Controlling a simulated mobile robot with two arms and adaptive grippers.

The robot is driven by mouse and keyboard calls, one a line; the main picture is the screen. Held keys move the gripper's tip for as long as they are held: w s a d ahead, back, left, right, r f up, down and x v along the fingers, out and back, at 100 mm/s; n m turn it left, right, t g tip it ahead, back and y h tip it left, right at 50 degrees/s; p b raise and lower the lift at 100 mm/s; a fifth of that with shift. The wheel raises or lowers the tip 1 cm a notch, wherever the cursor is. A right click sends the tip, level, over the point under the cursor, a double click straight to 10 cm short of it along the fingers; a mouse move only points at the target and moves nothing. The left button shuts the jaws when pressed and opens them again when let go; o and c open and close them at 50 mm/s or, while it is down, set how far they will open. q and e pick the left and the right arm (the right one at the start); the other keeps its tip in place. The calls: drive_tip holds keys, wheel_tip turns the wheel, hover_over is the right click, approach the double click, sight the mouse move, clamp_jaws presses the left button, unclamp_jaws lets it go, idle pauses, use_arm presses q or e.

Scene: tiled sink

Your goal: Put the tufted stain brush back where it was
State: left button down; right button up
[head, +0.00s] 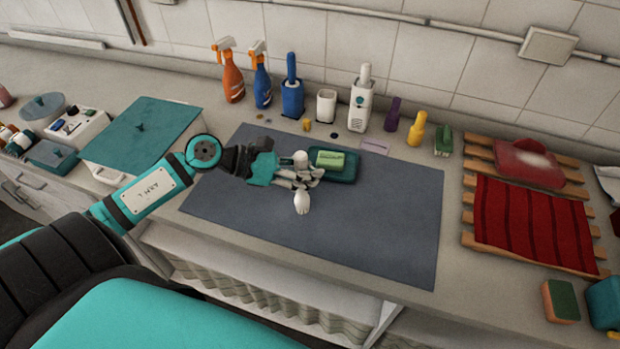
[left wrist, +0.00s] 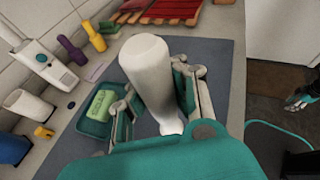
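The white brush (head: 302,203), which I take for the tufted stain brush, is in my left gripper (head: 300,180) above the grey-blue mat. In the left wrist view the white brush (left wrist: 150,75) stands between the two finger pads, its thick rounded handle end toward the camera. Its far end is partly hidden by the gripper. An empty white holder (head: 326,105) stands at the back by the wall, between a blue brush in its holder (head: 292,90) and a white brush in its holder (head: 361,98). My right gripper (left wrist: 298,102) shows small at the right edge of the left wrist view.
A teal tray (head: 345,173) with a green soap or sponge (head: 330,159) lies beside my left gripper on the mat (head: 380,225). Orange and blue spray bottles (head: 232,75) stand back left; purple and yellow items (head: 416,130) back right. The mat's front is clear.

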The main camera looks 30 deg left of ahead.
use_arm(q)
drive_tip(key=f, duration=0.1)
drive_tip(key=f+p, duration=0.1)
drive_tip(key=f, duration=0.1)
drive_tip(key=shift+w+f, duration=0.2)
drive_tip(key=shift+f, duration=0.1)
drive_tip(key=shift+a, duration=0.1)
drive_tip(key=c, duration=2)
unclamp_jaws()
drive_tip(key=shift+f, duration=0.2)
drive_tip(key=o, duration=0.6)
drive_tip(key=shift+r, duration=0.1)
